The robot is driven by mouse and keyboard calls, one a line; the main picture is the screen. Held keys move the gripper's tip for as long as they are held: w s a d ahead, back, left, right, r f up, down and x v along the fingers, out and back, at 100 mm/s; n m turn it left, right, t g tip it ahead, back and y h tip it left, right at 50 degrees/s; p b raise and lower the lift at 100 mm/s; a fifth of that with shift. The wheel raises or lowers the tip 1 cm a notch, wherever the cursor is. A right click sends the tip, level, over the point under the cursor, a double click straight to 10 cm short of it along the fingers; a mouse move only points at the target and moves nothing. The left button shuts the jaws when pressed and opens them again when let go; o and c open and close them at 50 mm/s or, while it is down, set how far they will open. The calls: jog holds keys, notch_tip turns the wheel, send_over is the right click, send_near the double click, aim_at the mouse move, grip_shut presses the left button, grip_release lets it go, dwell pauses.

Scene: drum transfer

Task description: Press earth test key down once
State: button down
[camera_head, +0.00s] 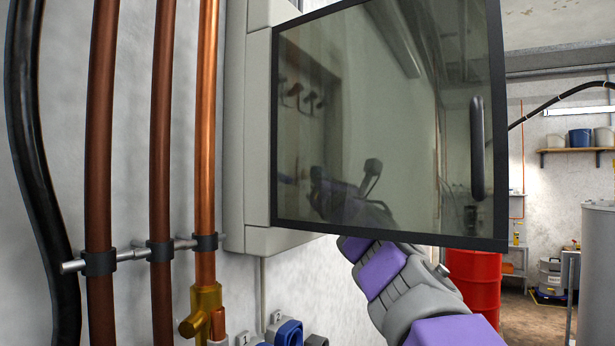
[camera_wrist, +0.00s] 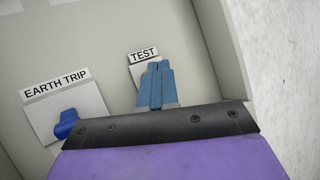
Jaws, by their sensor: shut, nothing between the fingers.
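In the wrist view, a small pale plate under the label TEST (camera_wrist: 143,55) sits inside the light cabinet. My gripper (camera_wrist: 157,66), with blue fingers held together and empty, is right in front of this plate and hides most of it, including any key there. I cannot tell whether the fingertips touch it. To the left is the EARTH TRIP plate (camera_wrist: 60,105) with a blue lever (camera_wrist: 67,124). In the head view, the cabinet (camera_head: 257,140) is on the wall, and my arm reaches up behind its dark glass door, where my gripper shows dimly.
The tinted glass door (camera_head: 380,120) stands open, with a black handle (camera_head: 477,148). Copper pipes (camera_head: 160,150) run down the wall at left, with a brass valve (camera_head: 205,310) below. A red drum (camera_head: 474,283) stands behind my arm.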

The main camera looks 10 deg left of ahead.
jog(key=shift+d, duration=0.35)
jog(key=d, duration=0.1)
jog(key=s+d, duration=0.1)
jog(key=d, duration=0.2)
jog(key=shift+s+d, duration=0.4)
dwell(0.7)
